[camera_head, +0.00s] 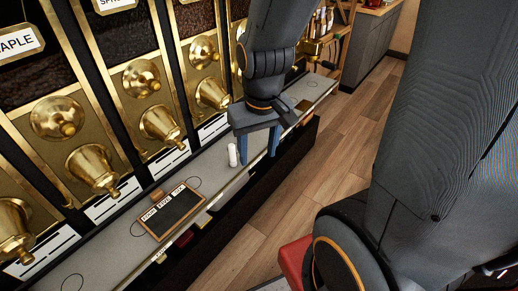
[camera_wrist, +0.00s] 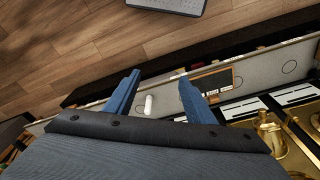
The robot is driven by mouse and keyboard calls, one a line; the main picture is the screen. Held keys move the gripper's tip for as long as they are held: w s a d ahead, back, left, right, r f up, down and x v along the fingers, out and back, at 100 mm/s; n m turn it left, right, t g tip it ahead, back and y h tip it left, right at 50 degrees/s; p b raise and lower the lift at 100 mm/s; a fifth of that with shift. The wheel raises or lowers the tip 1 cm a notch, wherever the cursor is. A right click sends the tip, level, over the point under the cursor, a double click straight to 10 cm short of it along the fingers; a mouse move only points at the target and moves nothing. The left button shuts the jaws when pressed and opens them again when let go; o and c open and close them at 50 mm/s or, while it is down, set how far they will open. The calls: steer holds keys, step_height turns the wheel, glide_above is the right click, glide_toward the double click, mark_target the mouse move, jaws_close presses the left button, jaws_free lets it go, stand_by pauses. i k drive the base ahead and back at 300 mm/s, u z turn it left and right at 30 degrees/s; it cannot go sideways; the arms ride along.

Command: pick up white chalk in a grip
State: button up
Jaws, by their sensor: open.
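The white chalk (camera_head: 232,155) is a short white cylinder standing on the light grey counter ledge (camera_head: 228,182) below the brass dispensers. In the wrist view the chalk (camera_wrist: 149,104) lies between the two blue fingers, nearer the left one, with space on both sides. My gripper (camera_head: 259,156) is open and empty, its fingers pointing down over the ledge. In the head view the chalk is just left of the fingers. I cannot tell the exact height of the fingertips above the ledge.
A small wood-framed chalkboard (camera_head: 172,213) lies on the ledge to the left of the chalk. Brass dispensers (camera_head: 160,124) with spouts line the wall behind. The ledge's front edge drops to a dark shelf.

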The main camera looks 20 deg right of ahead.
mark_target(232, 160)
steer(key=z, duration=0.6)
steer(key=k, duration=1.3)
steer(key=z, duration=0.65)
steer(key=i, duration=0.85)
steer(key=u, duration=0.5)
steer(key=i, duration=0.8)
steer(key=u, duration=0.9)
steer(key=i, duration=0.3)
steer(key=u, duration=0.2)
